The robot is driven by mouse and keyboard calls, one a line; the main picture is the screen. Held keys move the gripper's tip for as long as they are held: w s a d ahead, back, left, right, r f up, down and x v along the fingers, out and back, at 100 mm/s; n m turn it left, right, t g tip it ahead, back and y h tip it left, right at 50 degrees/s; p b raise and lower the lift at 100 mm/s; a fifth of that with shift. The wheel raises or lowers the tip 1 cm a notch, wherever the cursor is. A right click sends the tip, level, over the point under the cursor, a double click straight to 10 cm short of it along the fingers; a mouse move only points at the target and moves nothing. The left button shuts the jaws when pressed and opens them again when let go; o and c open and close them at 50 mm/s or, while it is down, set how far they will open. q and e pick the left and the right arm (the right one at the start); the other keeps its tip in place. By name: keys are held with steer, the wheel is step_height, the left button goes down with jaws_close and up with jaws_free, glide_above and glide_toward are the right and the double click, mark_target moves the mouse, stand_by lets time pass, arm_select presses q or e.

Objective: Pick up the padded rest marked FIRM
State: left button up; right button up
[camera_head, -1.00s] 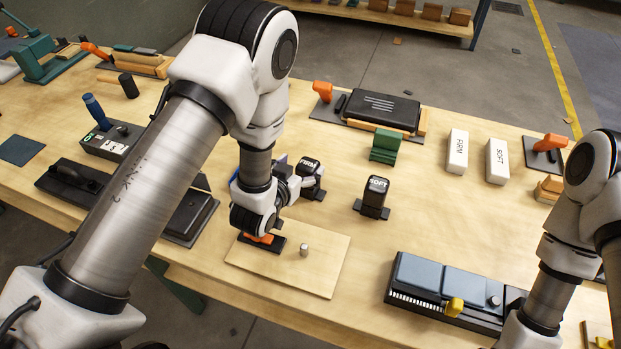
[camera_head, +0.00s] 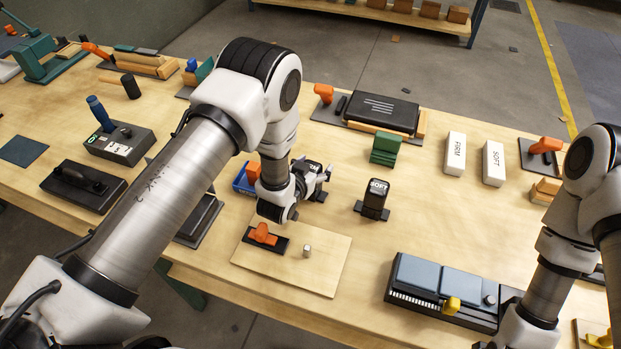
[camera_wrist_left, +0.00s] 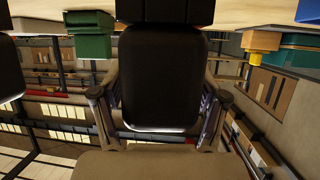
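The black padded rest marked FIRM (camera_head: 313,167) stands on the bench, its label partly hidden by my left gripper (camera_head: 308,186). In the left wrist view the dark padded block (camera_wrist_left: 160,75) fills the middle, between the two fingers of my left gripper (camera_wrist_left: 160,98). A finger lies at each side with what looks like a narrow gap, so the gripper looks open around it; contact is hard to judge. A similar black rest marked SOFT (camera_head: 375,198) stands to the right on its dark base. My right arm is at the right edge, its gripper out of sight.
White blocks marked FIRM (camera_head: 455,153) and SOFT (camera_head: 493,163) lie further right. A green block (camera_head: 385,149) stands behind. A wooden board (camera_head: 318,270) with an orange-handled piece (camera_head: 262,235) lies in front. A blue tray (camera_head: 242,182) is close on the left.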

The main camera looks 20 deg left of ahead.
arm_select(q)
steer(key=c, duration=0.5)
steer(key=shift+o, duration=0.2)
steer(key=shift+r, duration=0.15)
